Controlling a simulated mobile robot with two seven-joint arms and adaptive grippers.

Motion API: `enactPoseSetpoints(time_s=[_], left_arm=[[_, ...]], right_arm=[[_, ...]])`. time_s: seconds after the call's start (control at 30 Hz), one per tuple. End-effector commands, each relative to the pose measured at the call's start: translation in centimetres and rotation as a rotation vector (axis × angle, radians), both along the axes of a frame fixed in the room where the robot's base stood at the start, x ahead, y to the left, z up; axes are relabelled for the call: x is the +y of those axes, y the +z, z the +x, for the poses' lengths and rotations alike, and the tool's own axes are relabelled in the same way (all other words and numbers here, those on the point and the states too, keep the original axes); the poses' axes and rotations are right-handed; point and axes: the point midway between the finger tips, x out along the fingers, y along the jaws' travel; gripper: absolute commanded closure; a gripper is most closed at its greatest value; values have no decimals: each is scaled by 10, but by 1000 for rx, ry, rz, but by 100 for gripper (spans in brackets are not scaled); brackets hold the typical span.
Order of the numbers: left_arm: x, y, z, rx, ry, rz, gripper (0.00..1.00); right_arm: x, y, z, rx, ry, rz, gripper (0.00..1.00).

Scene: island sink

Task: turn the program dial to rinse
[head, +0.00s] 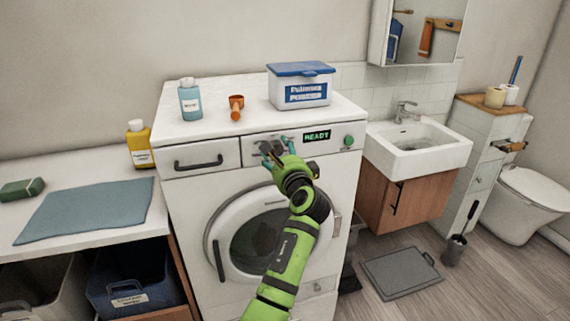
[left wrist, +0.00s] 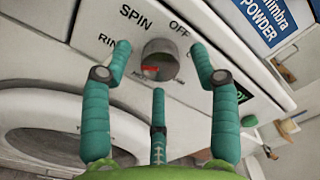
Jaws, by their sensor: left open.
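The grey program dial (left wrist: 161,60) sits on the washing machine's front panel, with a red mark on its face toward its lower left in the left wrist view. The printed words "SPIN", "OFF" and a partly hidden "RIN..." surround it; lower text is too small to read. My left gripper (head: 274,148) is open at the panel. In the left wrist view its teal fingers (left wrist: 160,62) stand around the dial, one on each side and one below, with visible gaps. In the head view the gripper mostly hides the dial. My right gripper is not in view.
The washing machine (head: 180,215) has a drawer (head: 200,160) left of the dial, and a "READY" display (head: 317,136) and green button (head: 348,141) to the right. A blue bottle (head: 190,100), orange scoop (head: 236,107) and powder box (head: 301,86) stand on top.

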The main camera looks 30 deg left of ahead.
Motion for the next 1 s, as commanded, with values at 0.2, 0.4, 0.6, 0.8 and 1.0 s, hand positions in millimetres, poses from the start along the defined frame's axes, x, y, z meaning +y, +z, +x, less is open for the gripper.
enactPoseSetpoints(time_s=[0.2, 0.4, 0.6, 0.8, 1.0], left_arm=[[-35, -1, -30, -1, -2, -4, 39], [-64, 0, -55, -2, -1, -2, 39], [-79, 1, -69, -2, 0, 0, 39], [-82, 1, -71, -2, 0, 0, 39], [-81, 1, -70, -2, 0, 0, 39]], right_arm=[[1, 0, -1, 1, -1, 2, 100], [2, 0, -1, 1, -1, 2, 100], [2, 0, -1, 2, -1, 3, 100], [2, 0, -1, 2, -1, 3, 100], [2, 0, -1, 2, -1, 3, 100]])
